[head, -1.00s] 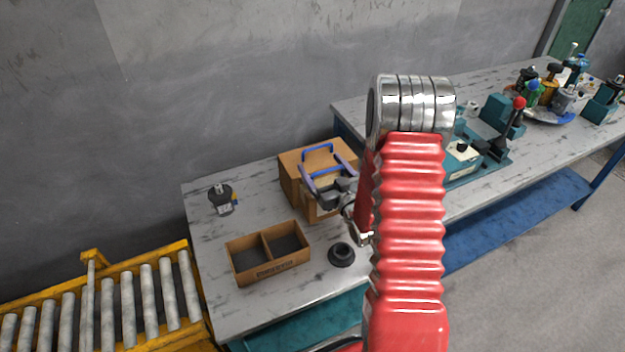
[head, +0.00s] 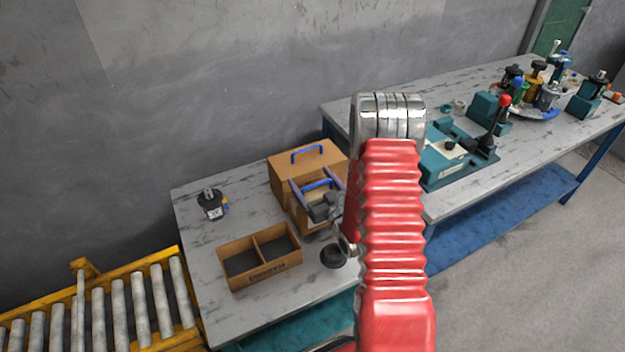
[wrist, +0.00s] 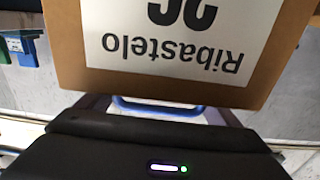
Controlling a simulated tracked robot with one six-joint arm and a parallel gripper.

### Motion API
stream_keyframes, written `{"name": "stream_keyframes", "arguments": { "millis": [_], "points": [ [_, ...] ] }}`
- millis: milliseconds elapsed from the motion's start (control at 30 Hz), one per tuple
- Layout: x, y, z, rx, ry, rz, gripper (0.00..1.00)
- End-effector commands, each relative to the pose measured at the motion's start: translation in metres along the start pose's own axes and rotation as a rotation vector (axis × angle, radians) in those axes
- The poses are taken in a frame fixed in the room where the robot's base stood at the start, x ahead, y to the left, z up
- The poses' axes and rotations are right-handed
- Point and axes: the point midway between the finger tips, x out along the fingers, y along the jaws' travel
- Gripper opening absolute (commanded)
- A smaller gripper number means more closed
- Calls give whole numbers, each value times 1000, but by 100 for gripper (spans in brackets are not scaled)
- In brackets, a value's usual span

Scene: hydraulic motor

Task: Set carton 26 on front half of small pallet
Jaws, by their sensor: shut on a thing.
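A brown carton with a white label hangs at my gripper (head: 318,184). In the wrist view this carton (wrist: 67,50) fills the top, its label upside down, reading "Ribastelo" and a number cut off by the frame edge that looks like 26. My gripper is shut on its blue handle (wrist: 160,109). In the head view the held carton (head: 303,217) is partly hidden by the gripper and my arm, in front of a second brown carton (head: 285,177) with a blue handle. I cannot tell whether the held carton touches the bench. I cannot make out a small pallet.
The grey bench (head: 190,263) also holds a two-part wooden tray (head: 263,275), a dark round part (head: 333,256) and a small motor-like part (head: 211,204). A yellow roller conveyor (head: 110,300) stands at the left. Teal fixtures (head: 452,160) crowd the further bench.

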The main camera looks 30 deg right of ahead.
Motion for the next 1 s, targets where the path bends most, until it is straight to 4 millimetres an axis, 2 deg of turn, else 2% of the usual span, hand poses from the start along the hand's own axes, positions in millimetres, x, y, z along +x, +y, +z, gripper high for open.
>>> {"name": "stream_keyframes", "arguments": {
  "millis": [433, 800, 833, 1000],
  "points": [
    [1, 1, 34, -1, 5, 1, 24],
    [1, 1, 37, -2, 6, 1, 24],
    [0, 1, 39, 0, -1, 1, 87],
    [0, 1, 39, 0, -1, 1, 99]
  ]
}}
